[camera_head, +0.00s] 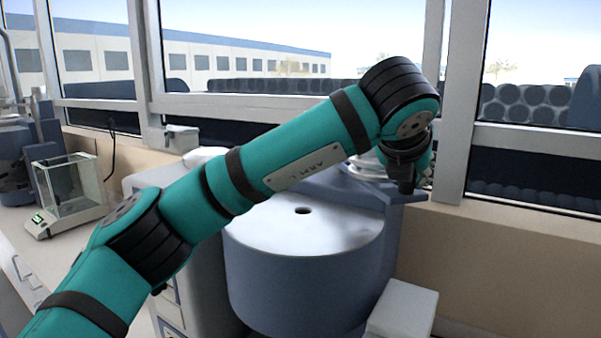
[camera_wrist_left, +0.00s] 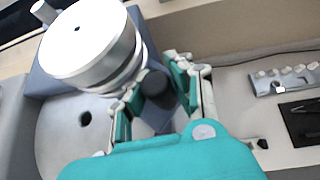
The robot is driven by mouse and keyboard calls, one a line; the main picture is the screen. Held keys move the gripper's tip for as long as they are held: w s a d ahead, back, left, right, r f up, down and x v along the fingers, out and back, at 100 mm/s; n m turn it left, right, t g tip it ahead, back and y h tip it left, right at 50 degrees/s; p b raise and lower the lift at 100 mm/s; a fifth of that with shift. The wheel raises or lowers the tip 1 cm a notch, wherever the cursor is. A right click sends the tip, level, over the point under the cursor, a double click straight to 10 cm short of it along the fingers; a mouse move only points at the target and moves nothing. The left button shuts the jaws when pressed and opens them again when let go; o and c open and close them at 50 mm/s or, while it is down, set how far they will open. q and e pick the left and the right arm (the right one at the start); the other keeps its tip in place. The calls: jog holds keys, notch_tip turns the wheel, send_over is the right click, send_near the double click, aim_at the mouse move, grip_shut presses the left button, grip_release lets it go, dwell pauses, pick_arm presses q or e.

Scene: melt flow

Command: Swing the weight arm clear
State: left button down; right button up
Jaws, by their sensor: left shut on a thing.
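The weight arm (camera_head: 403,195) is a blue-grey bar at the top of the melt flow machine, behind my left forearm. It also shows in the left wrist view (camera_wrist_left: 50,82), under a large pale round weight (camera_wrist_left: 92,42). My left gripper (camera_wrist_left: 158,78) has its teal-padded fingers on both sides of a dark round knob (camera_wrist_left: 155,84) beside the weight, and is shut on it. In the head view my left gripper (camera_head: 405,180) points down near the bar's right end; its fingertips are hard to make out. My right gripper is not in view.
The machine's round drum (camera_head: 300,270) has a pale top with a centre hole, below my arm. A white box (camera_head: 403,308) stands in front of it at right. A glass-sided balance (camera_head: 68,190) stands on the left bench. Windows and a wall rise close behind.

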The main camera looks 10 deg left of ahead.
pick_arm(q)
jog(key=shift+s+d, duration=0.1)
jog(key=shift+d, duration=0.15)
jog(key=shift+d+p, duration=0.3)
jog(key=shift+d, duration=0.05)
jog(key=shift+w+d+p, duration=0.4)
jog(key=shift+w+d, duration=0.35)
jog(key=shift+d, duration=0.15)
jog(key=shift+w+d+r+p, duration=0.1)
jog(key=shift+w+d+p, duration=0.35)
jog(key=shift+d, duration=0.15)
jog(key=c, duration=1.4)
grip_release()
jog(key=shift+d, duration=0.15)
jog(key=shift+c, duration=0.2)
jog(key=o, duration=0.3)
jog(key=shift+s+d, duration=0.15)
jog(key=shift+o, duration=0.2)
notch_tip(320, 180, up, 6)
jog(key=p, duration=0.2)
jog(key=shift+a, duration=0.2)
